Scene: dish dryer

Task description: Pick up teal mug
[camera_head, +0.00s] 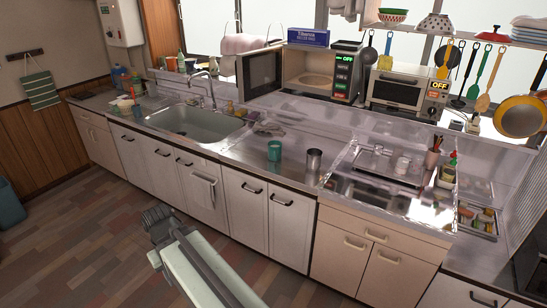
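A small teal mug (274,151) stands upright on the steel counter, right of the sink and close to the front edge. A dark grey metal cup (314,160) stands just to its right, with a small gap between them. My arm reaches out low over the floor in front of the cabinets. Its end with my gripper (157,217) is at the lower left of the mug, well apart from it and below counter level. The fingers are too small and dark to tell whether they are open or shut.
The sink (196,123) with its faucet is left of the mug. A crumpled cloth (270,129) lies behind it. An open microwave (308,75) and a toaster oven (404,93) stand at the back. A dish dryer (378,183) is at right. The floor by the cabinets is clear.

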